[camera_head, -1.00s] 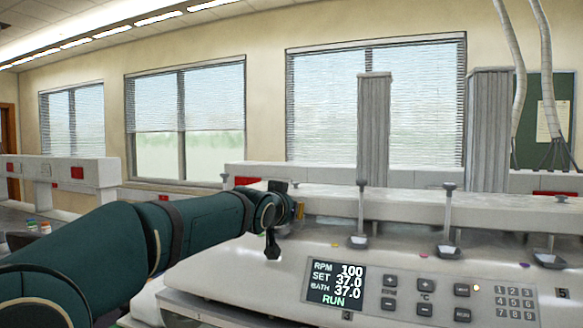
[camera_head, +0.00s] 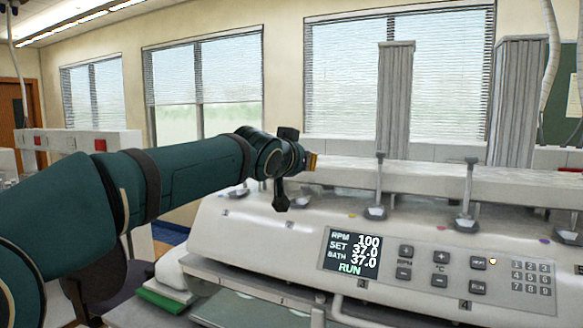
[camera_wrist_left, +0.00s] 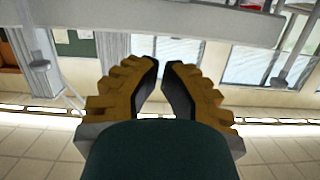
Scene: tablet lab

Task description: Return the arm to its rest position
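My left arm (camera_head: 190,178) is dark green and reaches in from the left in the head view. Its wrist is in front of the white bath machine (camera_head: 255,225), above and left of the lit display (camera_head: 352,253). My left gripper (camera_head: 312,160) is mostly hidden behind the wrist there, with a bit of yellow showing. In the left wrist view the yellow and black fingers (camera_wrist_left: 160,63) converge, their tips nearly meeting. Nothing shows between them. My right gripper is in neither view.
The machine has a keypad (camera_head: 530,278), buttons and metal posts (camera_head: 469,190) with small cups. Tall grey columns (camera_head: 396,100) rise behind it. A green item (camera_head: 162,299) lies low at the left, near my arm. The air above the arm, before the windows, looks clear.

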